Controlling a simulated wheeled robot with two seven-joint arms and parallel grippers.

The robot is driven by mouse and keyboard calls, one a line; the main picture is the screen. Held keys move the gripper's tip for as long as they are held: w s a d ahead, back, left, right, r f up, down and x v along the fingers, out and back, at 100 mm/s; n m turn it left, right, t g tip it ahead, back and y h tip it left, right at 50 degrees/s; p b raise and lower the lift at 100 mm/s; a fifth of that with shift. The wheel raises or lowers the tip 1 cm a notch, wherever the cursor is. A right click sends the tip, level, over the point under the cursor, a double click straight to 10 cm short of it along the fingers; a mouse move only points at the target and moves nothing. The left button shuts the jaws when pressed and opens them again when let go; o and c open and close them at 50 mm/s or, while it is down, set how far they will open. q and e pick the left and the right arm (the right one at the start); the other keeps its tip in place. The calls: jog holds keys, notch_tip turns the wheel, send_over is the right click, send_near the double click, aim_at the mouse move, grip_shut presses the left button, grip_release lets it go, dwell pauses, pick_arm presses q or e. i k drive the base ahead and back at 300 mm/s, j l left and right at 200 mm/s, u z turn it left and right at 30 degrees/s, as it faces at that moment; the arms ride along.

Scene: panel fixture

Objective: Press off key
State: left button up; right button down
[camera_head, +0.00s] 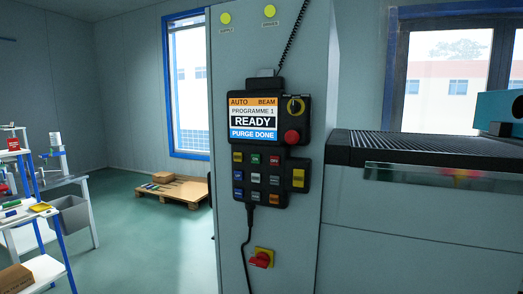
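A black control pendant (270,130) hangs on the front of a grey cabinet. Its keypad has several small coloured keys in rows. The red key (273,160) at the top right of the keypad seems to carry the label OFF, though the print is very small. A green key (255,159) is just left of it and a yellow key (238,157) is further left. The screen (254,117) above reads AUTO, BEAM, PROGRAMME 1, READY and PURGE DONE. Neither of my grippers is in view, and nothing covers the keypad.
A red rotary switch (262,259) is lower on the cabinet (290,225). A machine bed (430,148) juts out at right. A wooden pallet (172,190) and shelving stand left.

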aim_at(275, 160)
jog(key=j+z, duration=0.2)
jog(key=z, duration=0.5)
jog(key=j+z, duration=0.35)
jog(key=j, duration=0.95)
jog(key=j+z, duration=0.3)
jog(key=j, duration=1)
